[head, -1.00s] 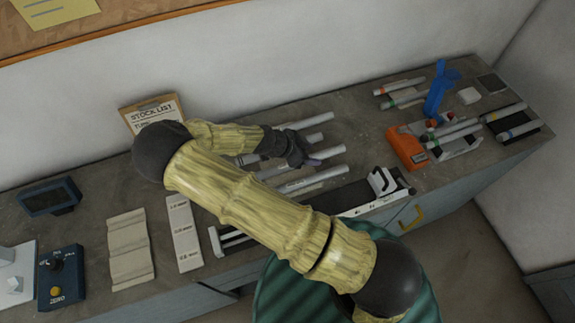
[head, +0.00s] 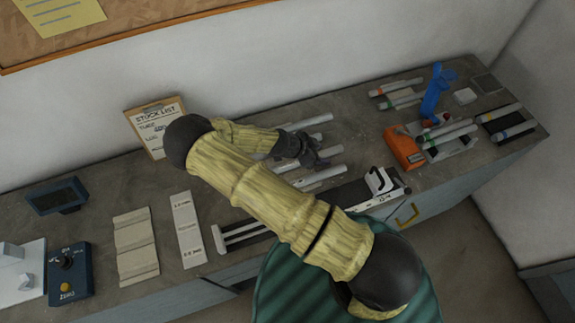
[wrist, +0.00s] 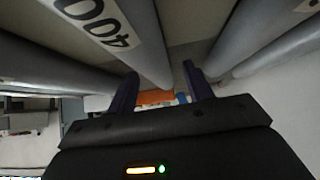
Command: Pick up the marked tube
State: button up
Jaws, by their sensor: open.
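Several grey tubes lie side by side on the bench under and around my gripper (head: 322,160). One grey tube (head: 308,122) shows behind it and another (head: 320,176) in front. In the wrist view, a tube with a white label reading "400" (wrist: 115,28) runs between the two dark fingers of my gripper (wrist: 160,88). The fingers are apart and no contact with the tube is visible. Other tubes lie to the left (wrist: 45,65) and right (wrist: 262,38). My arm hides parts of the tubes in the head view. I cannot tell which is the marked tube.
A long black-and-white jig (head: 245,235) lies along the front edge. An orange device (head: 404,147) and a blue stand (head: 433,95) are to the right, among tubes with coloured bands. A clipboard (head: 150,125) leans on the wall behind. A blue ZERO box (head: 70,275) sits left.

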jog(key=shift+c, duration=0.4)
grip_shut()
jog(key=shift+r, duration=0.15)
notch_tip(320, 180, up, 10)
jog(key=b, duration=0.4)
dwell(0.4)
